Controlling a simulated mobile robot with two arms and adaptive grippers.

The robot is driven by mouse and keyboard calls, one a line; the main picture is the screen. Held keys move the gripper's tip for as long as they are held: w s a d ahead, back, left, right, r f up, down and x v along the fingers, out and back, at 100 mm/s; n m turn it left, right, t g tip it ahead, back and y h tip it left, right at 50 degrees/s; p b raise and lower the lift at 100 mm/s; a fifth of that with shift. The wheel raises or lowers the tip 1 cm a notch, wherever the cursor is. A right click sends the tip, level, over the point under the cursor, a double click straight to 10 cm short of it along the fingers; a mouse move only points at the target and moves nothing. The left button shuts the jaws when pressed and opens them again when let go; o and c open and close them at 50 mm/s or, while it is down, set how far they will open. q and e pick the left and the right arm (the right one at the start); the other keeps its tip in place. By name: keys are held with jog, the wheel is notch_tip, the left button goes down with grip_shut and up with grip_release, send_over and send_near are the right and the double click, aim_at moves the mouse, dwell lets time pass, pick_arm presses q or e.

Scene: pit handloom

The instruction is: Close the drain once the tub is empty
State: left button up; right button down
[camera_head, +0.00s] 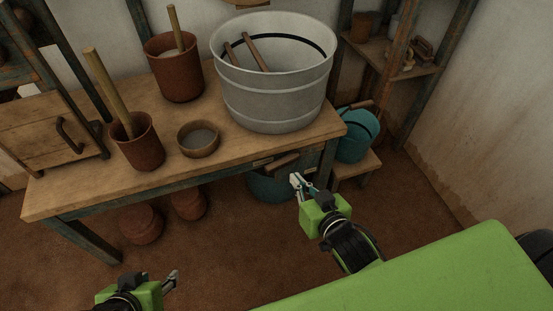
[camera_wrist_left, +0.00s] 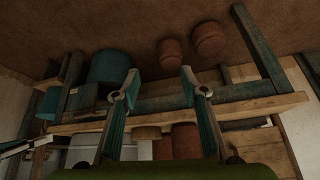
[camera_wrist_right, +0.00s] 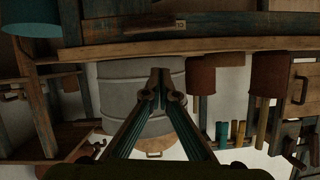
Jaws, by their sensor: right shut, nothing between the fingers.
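The grey metal tub (camera_head: 275,105) stands upright on the right end of the wooden table. Two wooden handles (camera_head: 256,52) slant inside it, and a dark curved line runs along its inner back wall. I cannot tell whether it holds liquid, and I cannot make out a drain. My right gripper (camera_head: 297,182) is shut and empty, in front of the table's right end and apart from the tub. In the right wrist view the tub (camera_wrist_right: 112,95) shows behind the shut fingers (camera_wrist_right: 161,78). My left gripper (camera_head: 174,278) is open and empty, low in front of the table; its fingers (camera_wrist_left: 159,82) are apart.
Red-brown pots (camera_head: 177,80) and a shallow bowl (camera_head: 198,148) stand on the table (camera_head: 95,165). A teal tub (camera_head: 275,187) sits beneath it, and a teal bucket (camera_head: 357,138) stands on a low stool at right. Clay pots (camera_head: 140,225) lie under the table. Open floor lies in front.

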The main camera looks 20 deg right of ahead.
pick_arm(q)
jog(key=w+d+r+t+h+b, duration=0.25)
jog(key=w+d+r+t, duration=0.25)
jog(key=w+r+t, duration=0.45)
pick_arm(e)
send_over(275, 165)
jog(key=s+d, duration=0.1)
jog(key=s, duration=0.4)
notch_tip(275, 165, down, 4)
jog(key=w+f+b, duration=0.2)
jog(key=f, duration=0.1)
jog(key=shift+a+f+b, duration=0.1)
jog(key=shift+a+b, duration=0.1)
jog(key=shift+b, duration=0.1)
jog(key=shift+f, duration=0.15)
pick_arm(q)
jog(key=w+r+t, duration=0.2)
jog(key=r, duration=0.4)
jog(key=w+d+r+t+h, duration=0.1)
jog(key=r+t, duration=0.1)
jog(key=r, duration=0.4)
jog(key=shift+w+d+m, duration=0.25)
jog(key=shift+w+m, duration=0.05)
jog(key=shift+w, duration=0.1)
jog(key=shift+h, duration=0.25)
